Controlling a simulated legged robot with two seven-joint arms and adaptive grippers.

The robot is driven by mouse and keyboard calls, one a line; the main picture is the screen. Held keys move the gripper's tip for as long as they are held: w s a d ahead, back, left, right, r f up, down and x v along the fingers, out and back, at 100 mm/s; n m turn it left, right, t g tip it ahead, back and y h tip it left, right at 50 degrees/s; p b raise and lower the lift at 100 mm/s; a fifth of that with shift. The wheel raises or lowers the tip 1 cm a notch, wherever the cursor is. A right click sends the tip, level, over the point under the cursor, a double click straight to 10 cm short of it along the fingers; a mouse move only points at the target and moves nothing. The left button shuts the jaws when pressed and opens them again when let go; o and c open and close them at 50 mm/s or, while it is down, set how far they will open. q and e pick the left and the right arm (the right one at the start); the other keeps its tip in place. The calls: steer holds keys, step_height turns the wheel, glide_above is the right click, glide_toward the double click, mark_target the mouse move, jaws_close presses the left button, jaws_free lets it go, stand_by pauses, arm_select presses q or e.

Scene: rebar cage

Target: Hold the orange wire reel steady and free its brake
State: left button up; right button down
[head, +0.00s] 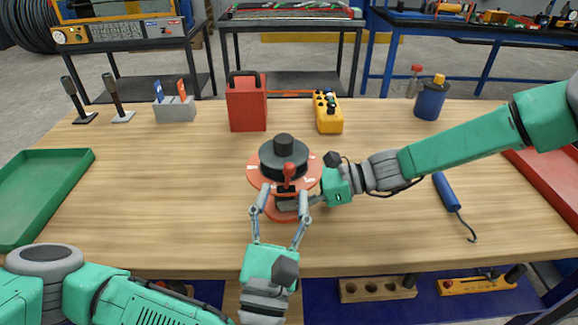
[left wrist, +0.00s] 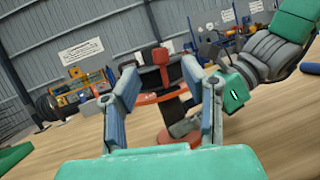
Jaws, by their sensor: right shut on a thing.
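The orange wire reel (head: 254,172) stands upright near the middle of the wooden table, with a black hub on top. A red brake lever (head: 289,170) sticks up at its front; it also shows in the left wrist view (left wrist: 160,57). My right gripper (head: 288,204) reaches in from the right, low, below the orange disc, and is shut on the reel's lower part; its fingertips are partly hidden. My left gripper (head: 281,196) is in front of the reel with its fingers spread. In the left wrist view the lever and reel show between those fingers (left wrist: 167,85), with no clear grip.
A green tray (head: 40,190) is at left, a red tray (head: 545,185) at right. The table's left middle is clear.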

mark_target(288, 175)
arm_select(q)
steer(key=shift+x, duration=2.75)
